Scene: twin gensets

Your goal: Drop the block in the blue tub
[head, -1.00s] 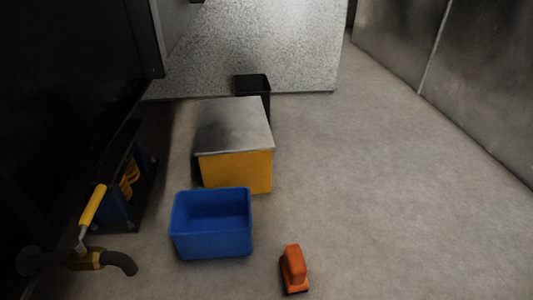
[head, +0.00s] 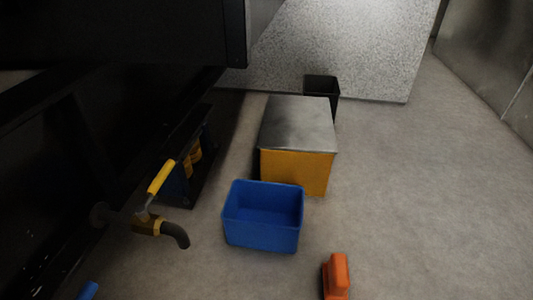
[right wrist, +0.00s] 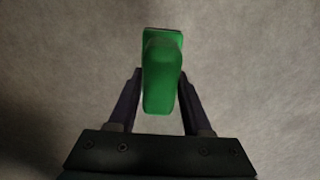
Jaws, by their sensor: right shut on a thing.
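The blue tub (head: 262,240) stands on the floor near the middle of the head view, with its open top facing up. It looks empty inside. In the right wrist view a green block (right wrist: 162,75) with a wider end sits between the fingers of my right gripper (right wrist: 161,88). The right gripper is shut on it, with grey floor behind. Neither gripper shows in the head view, so the right gripper's place relative to the tub cannot be told.
A yellow box with a grey top (head: 297,172) stands just behind the tub, and a black bin (head: 322,87) behind that. An orange object (head: 337,274) lies on the floor at front right. A yellow-handled valve (head: 160,180) juts out at left. The right floor is clear.

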